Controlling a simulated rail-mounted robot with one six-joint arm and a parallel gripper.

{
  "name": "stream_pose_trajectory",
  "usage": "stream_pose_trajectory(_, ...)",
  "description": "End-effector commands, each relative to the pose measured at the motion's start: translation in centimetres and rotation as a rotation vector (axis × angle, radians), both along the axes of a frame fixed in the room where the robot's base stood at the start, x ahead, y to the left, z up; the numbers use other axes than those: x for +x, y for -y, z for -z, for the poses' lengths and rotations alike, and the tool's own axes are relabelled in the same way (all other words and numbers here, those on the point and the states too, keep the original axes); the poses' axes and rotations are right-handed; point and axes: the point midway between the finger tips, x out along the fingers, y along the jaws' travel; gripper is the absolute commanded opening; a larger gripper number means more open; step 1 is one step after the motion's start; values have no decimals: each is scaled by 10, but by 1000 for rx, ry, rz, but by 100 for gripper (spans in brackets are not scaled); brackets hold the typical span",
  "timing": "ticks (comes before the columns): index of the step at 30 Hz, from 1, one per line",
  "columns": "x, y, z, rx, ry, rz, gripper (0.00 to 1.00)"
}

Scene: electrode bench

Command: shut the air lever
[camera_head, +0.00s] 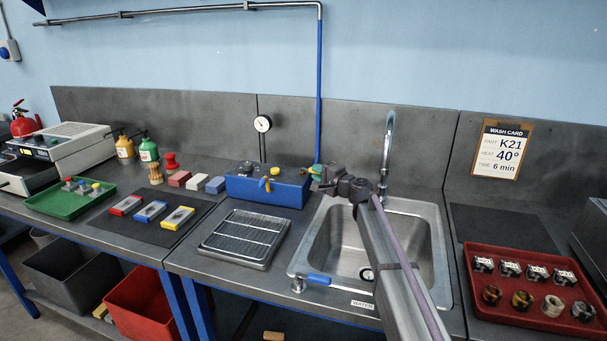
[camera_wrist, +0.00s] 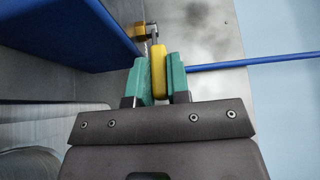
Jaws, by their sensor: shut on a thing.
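The blue box (camera_head: 265,190) stands on the bench left of the sink and fills the upper left of the wrist view (camera_wrist: 85,35). A yellow lever (camera_wrist: 158,65) shows at its right-hand end, by the foot of the blue air pipe (camera_head: 319,90). My gripper (camera_wrist: 159,82) is shut on the yellow lever, one green finger on each side of it. In the head view my gripper (camera_head: 316,174) is at the box's right end, and the fingers hide most of the lever. A brass fitting (camera_wrist: 141,32) shows beyond the lever.
The sink (camera_head: 430,235) with its upright tap (camera_head: 388,140) lies right of the box, under my arm. A wire-rack tray (camera_head: 244,238) lies in front of the box. A round gauge (camera_head: 262,124) stands behind. A blue-handled water lever (camera_head: 318,279) is at the sink's front.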

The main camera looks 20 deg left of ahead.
Motion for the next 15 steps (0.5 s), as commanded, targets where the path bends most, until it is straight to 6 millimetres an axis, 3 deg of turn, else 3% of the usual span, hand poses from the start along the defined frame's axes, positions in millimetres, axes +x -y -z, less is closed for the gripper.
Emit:
stream_pose_trajectory(5, -1, -3, 0, 0, -1, -6, 0)
stream_pose_trajectory(6, -1, -3, 0, 0, -1, -6, 21)
stream_pose_trajectory(13, -1, -3, 0, 0, -1, -6, 43)
stream_pose_trajectory(15, -1, -3, 0, 0, -1, -6, 43)
